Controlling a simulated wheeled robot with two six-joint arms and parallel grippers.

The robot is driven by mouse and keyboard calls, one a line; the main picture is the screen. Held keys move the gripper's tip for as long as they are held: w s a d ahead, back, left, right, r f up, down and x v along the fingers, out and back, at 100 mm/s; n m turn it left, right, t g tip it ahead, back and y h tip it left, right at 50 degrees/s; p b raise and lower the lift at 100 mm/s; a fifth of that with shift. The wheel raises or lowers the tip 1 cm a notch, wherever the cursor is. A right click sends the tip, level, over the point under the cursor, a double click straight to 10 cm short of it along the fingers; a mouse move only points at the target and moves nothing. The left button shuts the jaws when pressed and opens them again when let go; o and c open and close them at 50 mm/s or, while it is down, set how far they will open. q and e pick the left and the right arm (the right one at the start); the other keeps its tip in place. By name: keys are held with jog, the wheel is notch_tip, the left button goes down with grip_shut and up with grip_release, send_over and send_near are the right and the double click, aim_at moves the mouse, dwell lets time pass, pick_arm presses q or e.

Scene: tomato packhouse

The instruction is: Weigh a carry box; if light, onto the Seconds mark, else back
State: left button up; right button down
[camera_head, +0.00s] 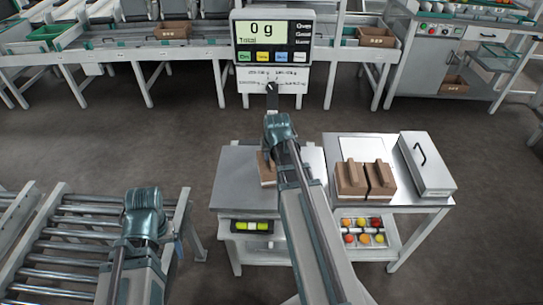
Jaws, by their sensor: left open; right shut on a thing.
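A brown carry box (265,171) is on or just above the grey weighing plate (236,177), mostly hidden behind my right arm. My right gripper (268,152) is shut on it, its fingers largely hidden by my wrist. The scale display (262,31) reads 0 g. Two more brown carry boxes with top handles, one left (348,181) and one right (381,181), stand side by side on the right table. A pale blank sheet (368,146) lies behind them. My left gripper (150,238) is open and empty over the roller conveyor, its fingers mostly hidden. No Seconds lettering is readable.
A grey case with a black handle (427,165) stands on the right table (403,202). A tray of red and yellow tomatoes (362,233) is on the shelf below. The roller conveyor (70,245) fills the lower left. Open floor lies beyond the tables.

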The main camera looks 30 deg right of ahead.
jog(key=shift+f, duration=0.1)
jog(key=c, duration=0.7)
grip_release()
jog(key=shift+c, duration=1.4)
notch_tip(320, 180, up, 7)
jog(key=p, duration=0.7)
